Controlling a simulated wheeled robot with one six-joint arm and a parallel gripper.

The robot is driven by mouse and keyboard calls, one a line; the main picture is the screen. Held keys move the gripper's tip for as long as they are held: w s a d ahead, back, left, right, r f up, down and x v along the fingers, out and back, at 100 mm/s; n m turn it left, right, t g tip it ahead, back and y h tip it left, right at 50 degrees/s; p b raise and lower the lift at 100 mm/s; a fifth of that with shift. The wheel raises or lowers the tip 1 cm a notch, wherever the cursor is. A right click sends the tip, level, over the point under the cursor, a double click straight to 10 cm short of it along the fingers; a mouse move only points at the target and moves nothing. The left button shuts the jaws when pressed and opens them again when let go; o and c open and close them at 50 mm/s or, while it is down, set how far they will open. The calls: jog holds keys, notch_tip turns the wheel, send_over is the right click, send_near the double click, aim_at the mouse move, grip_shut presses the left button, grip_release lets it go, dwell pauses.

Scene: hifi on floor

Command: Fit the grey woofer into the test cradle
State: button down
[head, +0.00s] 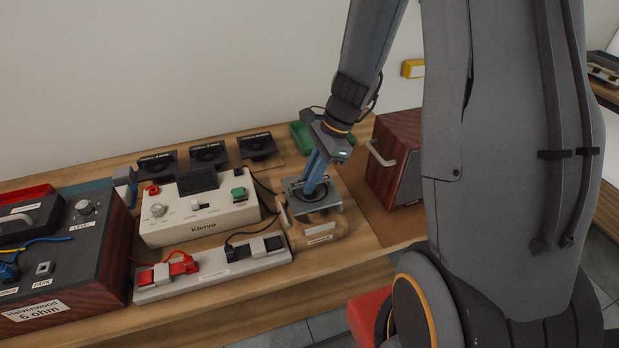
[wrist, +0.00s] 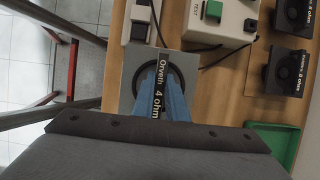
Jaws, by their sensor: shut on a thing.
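The grey woofer (head: 333,200) is a square plate with a dark round cone. In the wrist view the woofer (wrist: 131,72) carries a strip reading "Orveth 4 ohm". My gripper (head: 314,188) points down with its blue fingers shut on the middle of the woofer; the gripper also shows in the wrist view (wrist: 160,88). The wooden test cradle (head: 324,231) with a small front label is directly under the woofer in the head view. The plate hides most of the cradle's inside, so I cannot tell whether the woofer is seated or just above it.
Left of the cradle are a white Klervo tester (head: 205,219) and a strip with clips (head: 214,270). Several black speakers (head: 208,154) stand behind. A green tray (head: 301,136) is at the back, a wooden speaker cabinet (head: 399,150) at the right.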

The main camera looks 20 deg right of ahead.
aim_at(310, 198)
jog(key=shift+f+b, duration=0.6)
jog(key=shift+f, duration=0.35)
jog(key=shift+f, duration=0.35)
jog(key=shift+f+b, duration=1.55)
jog(key=shift+f, duration=0.4)
jog(key=c, duration=1.7)
grip_release()
jog(key=shift+b+v, duration=0.35)
jog(key=shift+v, duration=3.55)
